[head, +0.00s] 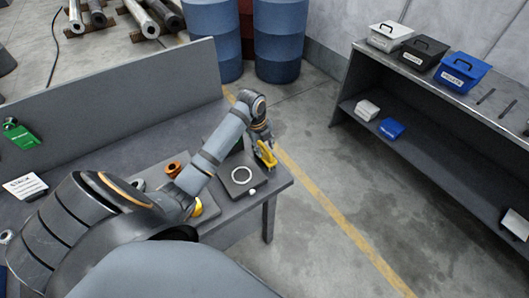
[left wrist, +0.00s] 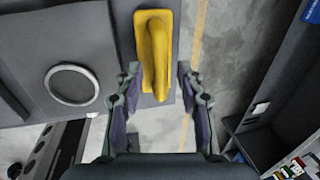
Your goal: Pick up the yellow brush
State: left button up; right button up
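The yellow brush (head: 267,154) is at the right end of the grey workbench in the head view, right at my left gripper (head: 263,142). In the left wrist view the brush (left wrist: 156,40) lies with its raised handle pointing down the picture. The two fingers of my left gripper (left wrist: 157,72) stand apart on either side of the handle's near end, with visible gaps. I cannot tell how far the fingertips are above the brush. My right gripper is in neither view.
A dark plate with a white ring (head: 242,175) lies beside the brush on the bench (head: 277,184). Orange (head: 173,169) and yellow (head: 197,208) parts sit near my left arm. A low back panel (head: 110,103) borders the bench. Floor lies beyond its right edge.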

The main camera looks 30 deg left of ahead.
pick_arm(q)
grip_shut()
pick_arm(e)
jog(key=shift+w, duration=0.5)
pick_arm(q)
jog(key=shift+w+r+b, duration=0.1)
jog(key=shift+r+b, duration=0.25)
jog(key=shift+r, duration=0.15)
jog(key=r, duration=0.1)
jog(key=r+b, duration=0.1)
jog(key=r, duration=0.1)
jog(key=shift+s+d, duration=0.1)
jog(key=shift+s, duration=0.3)
jog(key=s+d+r, duration=0.4)
jog(key=s+r, duration=0.5)
jog(key=s, duration=0.3)
jog(key=shift+s, duration=0.35)
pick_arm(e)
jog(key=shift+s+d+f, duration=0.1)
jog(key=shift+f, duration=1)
pick_arm(q)
jog(key=shift+d, duration=0.1)
